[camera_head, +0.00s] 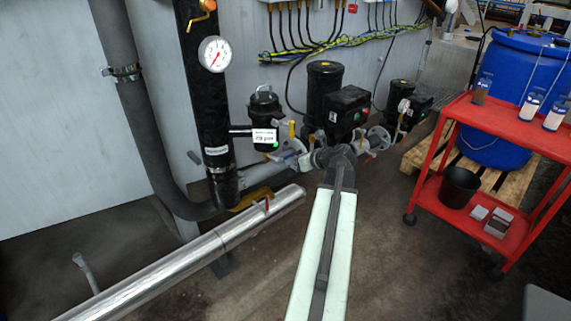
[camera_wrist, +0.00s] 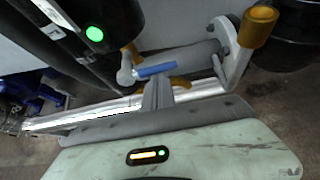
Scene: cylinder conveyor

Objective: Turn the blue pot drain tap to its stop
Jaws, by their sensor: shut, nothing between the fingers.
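The drain tap's blue handle (camera_wrist: 157,70) shows in the wrist view as a short bar lying nearly level, its right end slightly higher. Its left end meets a pale metal valve body (camera_wrist: 126,73). My gripper (camera_wrist: 157,84) is shut and empty, with its grey fingertips just below the handle in the picture. I cannot tell whether they touch it. In the head view my gripper's tip is mostly lost among the pipework beside the black pot (camera_head: 263,113). The handle is too small there to make out its angle.
A yellow knob on a grey lever (camera_wrist: 258,25) stands close to the right of the tap. A silver pipe (camera_head: 200,258) runs low at left. Black pumps (camera_head: 324,85) stand behind. A red cart (camera_head: 490,115) and blue drum (camera_head: 515,75) are at right.

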